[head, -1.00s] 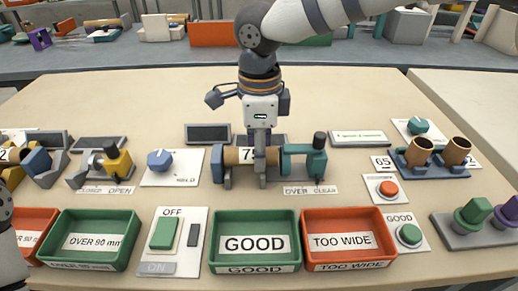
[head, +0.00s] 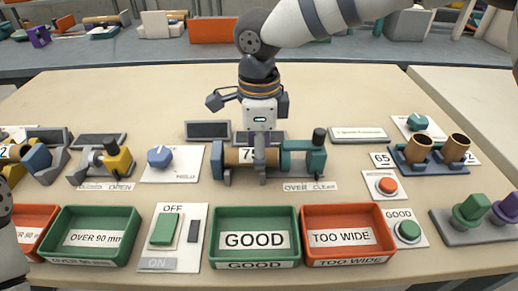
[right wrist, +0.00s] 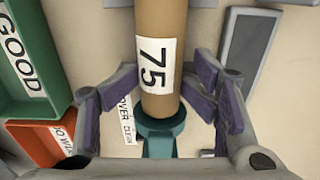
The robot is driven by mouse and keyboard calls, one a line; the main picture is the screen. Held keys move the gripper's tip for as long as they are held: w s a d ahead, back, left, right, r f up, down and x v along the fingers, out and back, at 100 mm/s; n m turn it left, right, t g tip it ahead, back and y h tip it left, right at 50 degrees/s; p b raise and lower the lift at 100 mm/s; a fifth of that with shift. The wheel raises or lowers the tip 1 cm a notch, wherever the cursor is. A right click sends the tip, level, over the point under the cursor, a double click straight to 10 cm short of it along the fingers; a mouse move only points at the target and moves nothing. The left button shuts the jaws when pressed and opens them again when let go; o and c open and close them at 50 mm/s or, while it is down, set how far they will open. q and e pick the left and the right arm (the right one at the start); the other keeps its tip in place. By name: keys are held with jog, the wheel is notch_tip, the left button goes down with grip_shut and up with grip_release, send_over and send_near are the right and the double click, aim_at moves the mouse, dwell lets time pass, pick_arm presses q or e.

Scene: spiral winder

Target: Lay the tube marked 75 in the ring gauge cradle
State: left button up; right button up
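The tube marked 75 (head: 232,157) is a brown cylinder with a white label. It lies level in the ring gauge cradle (head: 217,161), between a blue end and a teal end piece (head: 302,157). In the right wrist view the tube (right wrist: 165,20) runs between my fingers, its lower end at the teal ring (right wrist: 160,127). My right gripper (head: 260,160) is straight above the tube with its fingers down around it. In the wrist view the purple-padded fingers (right wrist: 158,85) stand apart, with gaps on both sides of the tube.
Green GOOD (head: 254,211) and red TOO WIDE (head: 347,208) trays stand in front of the cradle, with an OVER 90 mm tray (head: 97,209) to the left. Two brown tubes (head: 418,149) stand in a holder at right. The table behind the cradle is mostly clear.

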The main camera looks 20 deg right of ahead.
notch_tip(320, 180, up, 13)
jog(key=shift+r, duration=0.2)
jog(key=shift+s, duration=0.1)
dwell(0.8)
